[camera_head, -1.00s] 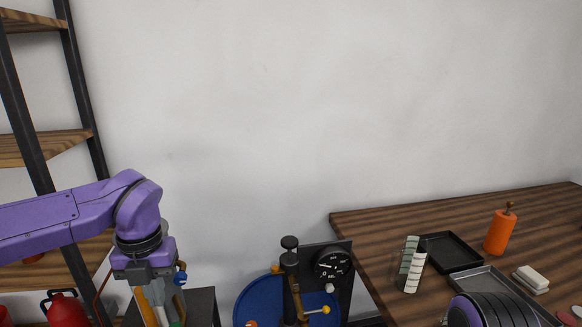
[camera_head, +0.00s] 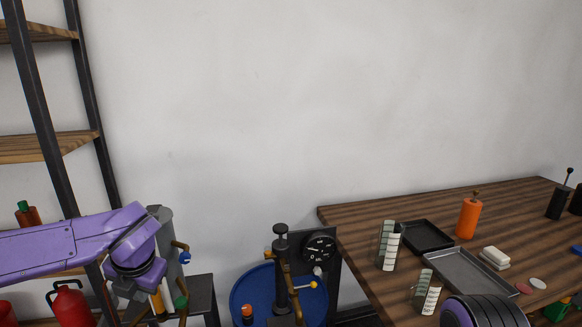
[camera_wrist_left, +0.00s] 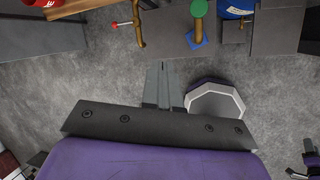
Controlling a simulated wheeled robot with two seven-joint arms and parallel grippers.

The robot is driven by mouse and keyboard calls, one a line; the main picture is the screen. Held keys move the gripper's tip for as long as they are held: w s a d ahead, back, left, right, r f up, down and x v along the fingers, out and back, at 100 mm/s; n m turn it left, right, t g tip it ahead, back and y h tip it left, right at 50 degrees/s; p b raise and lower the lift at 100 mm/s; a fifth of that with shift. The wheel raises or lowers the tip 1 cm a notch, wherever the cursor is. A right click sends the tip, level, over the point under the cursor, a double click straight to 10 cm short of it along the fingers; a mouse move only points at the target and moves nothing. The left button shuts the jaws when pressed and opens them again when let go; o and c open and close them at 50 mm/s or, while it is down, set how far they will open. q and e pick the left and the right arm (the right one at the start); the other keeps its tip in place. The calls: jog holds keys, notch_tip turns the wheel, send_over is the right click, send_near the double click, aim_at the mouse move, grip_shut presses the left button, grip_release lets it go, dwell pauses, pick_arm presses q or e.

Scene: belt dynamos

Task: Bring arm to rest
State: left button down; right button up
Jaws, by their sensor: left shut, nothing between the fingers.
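My left arm (camera_head: 60,250) comes in from the left in the head view, with its purple wrist bent downward. It shows in front of a grey machine with brown pipes. The left gripper (camera_wrist_left: 163,75) shows best in the left wrist view, where its grey fingers are together with nothing between them, above the grey floor. In the head view the fingers are hard to make out. A purple and black ribbed part of my right arm (camera_head: 484,312) shows at the bottom right. My right gripper is not in view.
A shelf rack (camera_head: 40,148) stands at the left, with a red canister (camera_head: 70,303) low beside it. A blue drum (camera_head: 252,292) and a black gauge (camera_head: 320,248) stand centrally. The wooden table (camera_head: 350,216) at the right holds trays, an orange bottle (camera_head: 468,218) and striped blocks.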

pick_arm(q)
jog(key=s+d+f+m+t+y+b, duration=0.1)
jog(key=s+f+m+t, duration=0.15)
jog(key=f+m, duration=0.85)
jog(key=s+d+f+m+t+y+b, duration=0.15)
jog(key=s+f+m, duration=0.25)
jog(key=f+m, duration=0.75)
jog(key=s+a+f+m+g+h, duration=0.1)
jog(key=s+f+m+g, duration=0.1)
jog(key=s+f, duration=0.6)
jog(key=s+a+f+m+g+h, duration=0.1)
jog(key=s+a+f+m, duration=0.1)
jog(key=s+f, duration=0.7)
jog(key=s+m, duration=0.1)
jog(key=s, duration=0.5)
jog(key=shift+f+g, duration=0.15)
jog(key=shift+g, duration=0.25)
jog(key=shift+m, duration=0.25)
